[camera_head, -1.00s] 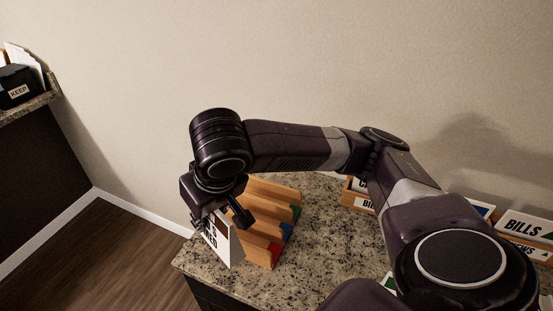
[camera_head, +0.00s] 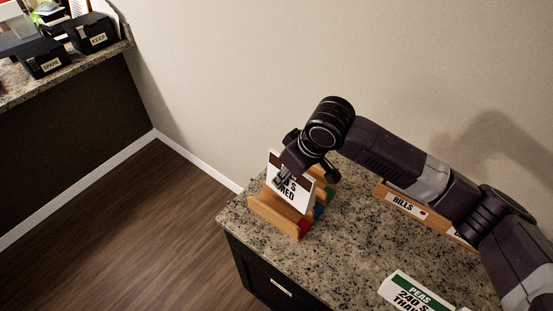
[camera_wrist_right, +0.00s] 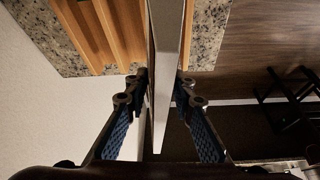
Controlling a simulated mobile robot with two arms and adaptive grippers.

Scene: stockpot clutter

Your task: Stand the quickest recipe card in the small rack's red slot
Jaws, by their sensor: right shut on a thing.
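My right gripper (camera_head: 298,168) is shut on a white recipe card (camera_head: 291,189) with a dark red-brown top band and partly hidden lettering ending in "RED". The card is nearly upright over the small wooden rack (camera_head: 272,215). Its lower edge meets the nearest slats by the red mark (camera_head: 306,226); I cannot tell how deep it sits. In the right wrist view the card (camera_wrist_right: 161,110) shows edge-on between the fingers, with rack slats (camera_wrist_right: 118,35) on both sides. A second card (camera_head: 410,293), green-banded and reading "PEAS 240 S", lies on the counter. My left gripper is out of view.
Blue and green marks (camera_head: 319,210) show behind the red one. A wooden box labelled "BILLS" (camera_head: 403,203) stands along the wall, partly behind my arm. Granite counter (camera_head: 345,240) is clear right of the rack. Black bins (camera_head: 92,34) stand on another counter at upper left.

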